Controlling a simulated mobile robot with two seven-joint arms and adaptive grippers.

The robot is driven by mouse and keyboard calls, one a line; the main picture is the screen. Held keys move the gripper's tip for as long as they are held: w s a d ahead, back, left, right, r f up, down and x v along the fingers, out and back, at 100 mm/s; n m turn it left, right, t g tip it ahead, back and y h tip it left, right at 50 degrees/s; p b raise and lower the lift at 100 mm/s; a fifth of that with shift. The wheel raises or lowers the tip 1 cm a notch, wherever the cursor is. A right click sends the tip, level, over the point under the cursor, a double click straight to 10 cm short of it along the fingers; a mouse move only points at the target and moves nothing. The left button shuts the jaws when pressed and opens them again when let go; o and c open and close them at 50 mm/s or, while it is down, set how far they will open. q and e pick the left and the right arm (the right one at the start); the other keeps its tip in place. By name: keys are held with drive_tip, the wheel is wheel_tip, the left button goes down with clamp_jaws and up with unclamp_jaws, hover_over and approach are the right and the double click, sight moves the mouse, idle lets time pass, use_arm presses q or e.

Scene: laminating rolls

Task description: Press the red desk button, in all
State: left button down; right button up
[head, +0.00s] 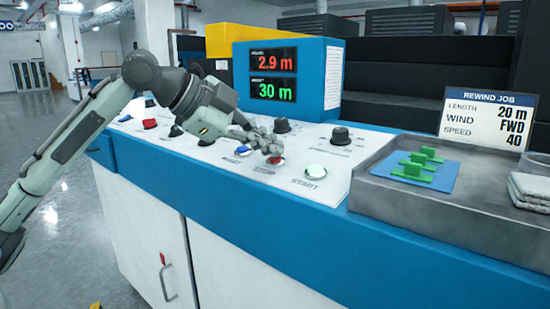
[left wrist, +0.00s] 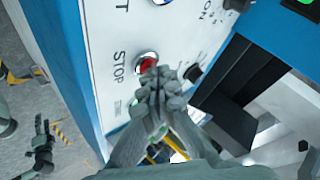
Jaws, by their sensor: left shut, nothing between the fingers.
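The red button (head: 275,160) sits in a pale ring on the white desk panel, between a blue button and a white one. In the left wrist view the red button (left wrist: 147,63) has the label STOP beside it. My left gripper (head: 270,148) is shut and empty, with its fingertips right over the red button. In the left wrist view the left gripper's fingertips (left wrist: 155,78) overlap the button's edge. I cannot tell whether they touch it. A dark gripper-like shape (left wrist: 42,140), seemingly my right gripper, hangs over the floor in the left wrist view.
The blue button (head: 243,151) and the white START button (head: 316,170) flank the red one closely. Black knobs (head: 341,136) stand behind. Another red control (head: 149,123) is further left. A display box (head: 333,80) reads 2.9 m and 30 m. A grey tray (head: 380,180) lies right.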

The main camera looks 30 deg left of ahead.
use_arm(q)
drive_tip(key=shift+f, duration=0.15)
idle(0.3)
drive_tip(key=shift+s+r+p, duration=0.1)
drive_tip(key=shift+r+p, duration=0.45)
drive_tip(key=shift+r, duration=0.25)
drive_tip(key=r+p, duration=0.2)
drive_tip(key=r, duration=0.1)
drive_tip(key=s+r+p, duration=0.1)
drive_tip(key=r, duration=0.1)
drive_tip(key=shift+p, duration=0.4)
idle(0.4)
